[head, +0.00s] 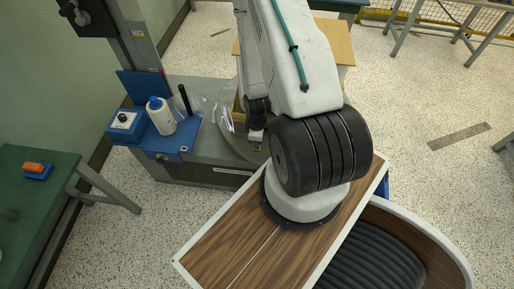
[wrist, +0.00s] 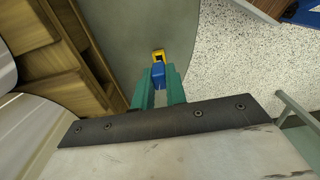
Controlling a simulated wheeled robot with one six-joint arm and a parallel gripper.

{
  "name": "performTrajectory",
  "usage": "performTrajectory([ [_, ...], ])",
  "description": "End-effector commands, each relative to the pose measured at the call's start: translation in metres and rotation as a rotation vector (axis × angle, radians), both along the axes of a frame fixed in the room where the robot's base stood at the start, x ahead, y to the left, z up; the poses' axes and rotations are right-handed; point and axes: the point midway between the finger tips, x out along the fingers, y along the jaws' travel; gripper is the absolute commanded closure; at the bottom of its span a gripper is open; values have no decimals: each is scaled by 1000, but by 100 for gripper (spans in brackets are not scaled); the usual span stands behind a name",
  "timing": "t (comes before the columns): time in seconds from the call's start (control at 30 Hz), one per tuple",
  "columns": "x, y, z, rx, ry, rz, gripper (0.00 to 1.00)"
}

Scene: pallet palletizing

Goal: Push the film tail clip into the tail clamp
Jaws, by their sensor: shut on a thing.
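My gripper (wrist: 158,87) has two green fingers, shut on a small blue piece with a yellow bracket-like end, which I take to be the film tail clip (wrist: 158,71). It is held over the grey round turntable (wrist: 115,30). In the head view my gripper (head: 256,138) points down at the turntable's near edge, and the clip is too small there to make out clearly. I cannot tell the tail clamp apart from the yellow part (wrist: 158,54), nor whether the two touch. My arm hides much of the turntable and load.
Wooden boxes (wrist: 40,40) stand on the turntable, left of my gripper in the wrist view. A blue tray (head: 180,142) with a white bottle (head: 160,115), a black stick and a knob box (head: 124,120) lies on the machine base. Speckled floor (wrist: 235,60) is open at right.

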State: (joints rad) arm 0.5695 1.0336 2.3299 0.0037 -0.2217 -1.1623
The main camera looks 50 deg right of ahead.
Motion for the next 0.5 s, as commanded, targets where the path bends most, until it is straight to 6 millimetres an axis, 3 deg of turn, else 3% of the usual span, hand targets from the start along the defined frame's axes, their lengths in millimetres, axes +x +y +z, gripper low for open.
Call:
performTrajectory([
  [0.5,0,0,-10,1,1,0,100],
])
